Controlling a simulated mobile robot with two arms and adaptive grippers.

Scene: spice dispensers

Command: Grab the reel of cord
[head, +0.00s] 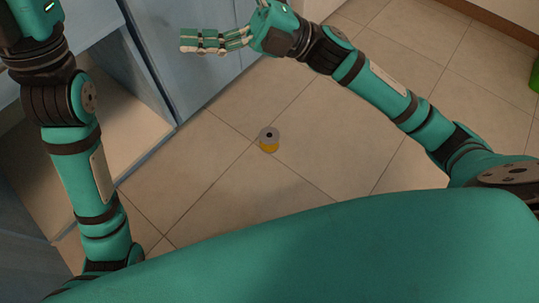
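The reel of cord (269,139) is small, with a grey top, a dark centre hole and a yellow-orange part at its lower side. It sits on the tiled floor in the middle of the head view. My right gripper (187,41) is up and to the left of the reel in the picture, clear of it, with its fingers pointing left. Its fingers lie side by side from this angle, so I cannot tell if they are open or shut; nothing shows between them. My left arm rises along the left edge, and its gripper's fingers are out of the frame.
A blue-grey cabinet (187,60) with an open compartment (118,117) stands at the upper left, beyond my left arm. A green object (535,76) is cut off at the right edge. The floor tiles (320,125) around the reel are clear.

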